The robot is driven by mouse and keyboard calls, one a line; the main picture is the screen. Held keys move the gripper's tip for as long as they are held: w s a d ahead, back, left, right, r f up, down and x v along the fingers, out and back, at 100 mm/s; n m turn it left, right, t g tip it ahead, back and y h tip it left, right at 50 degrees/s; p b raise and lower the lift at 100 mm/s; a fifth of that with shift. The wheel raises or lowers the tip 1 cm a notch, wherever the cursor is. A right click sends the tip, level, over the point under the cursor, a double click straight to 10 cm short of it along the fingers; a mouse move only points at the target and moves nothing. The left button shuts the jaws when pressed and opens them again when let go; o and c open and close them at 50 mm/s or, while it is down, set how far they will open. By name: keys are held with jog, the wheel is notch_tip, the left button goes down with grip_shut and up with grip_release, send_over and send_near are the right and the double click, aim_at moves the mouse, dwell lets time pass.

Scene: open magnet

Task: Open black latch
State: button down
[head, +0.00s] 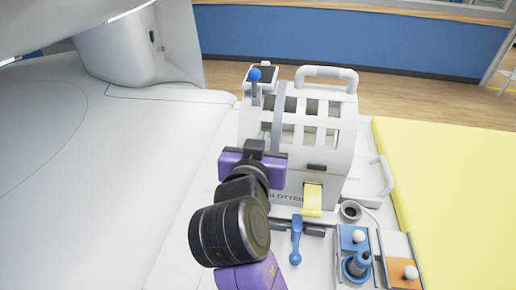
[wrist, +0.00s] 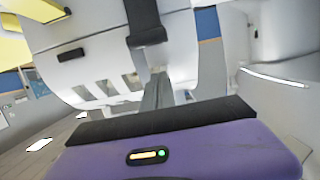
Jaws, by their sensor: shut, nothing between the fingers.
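My gripper (head: 253,150) is shut and empty, in front of the left part of the white slotted case (head: 340,140). My purple hand hides the case's lower left in the head view, and the fingertips are hard to make out. A small dark bar (head: 315,167) sits on the case front above a yellow tab (head: 312,195); it also shows at upper left in the wrist view (wrist: 71,55). A black, strap-like piece (wrist: 145,22) shows at top centre of the wrist view, in line with a grey upright band (head: 278,115). I cannot tell which black part is the latch.
The case has a white handle (head: 328,72) and a blue-knobbed lever (head: 254,77) on top. A blue lever (head: 296,241), a blue knob (head: 357,264) and an orange plate (head: 398,270) lie in front. A yellow surface (head: 450,190) spreads right; a large white machine stands left.

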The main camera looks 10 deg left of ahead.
jog(key=f, duration=0.1)
jog(key=s+f, duration=0.1)
jog(key=f, duration=0.1)
jog(key=shift+s+f+p, duration=0.25)
jog(key=shift+s+p, duration=0.05)
jog(key=shift+s, duration=0.1)
jog(key=shift+f+b, duration=0.1)
jog(key=shift+b, duration=0.2)
jog(key=shift+s+f+t+b, duration=0.1)
jog(key=shift+s+t+b, duration=0.2)
jog(key=shift+b, duration=0.75)
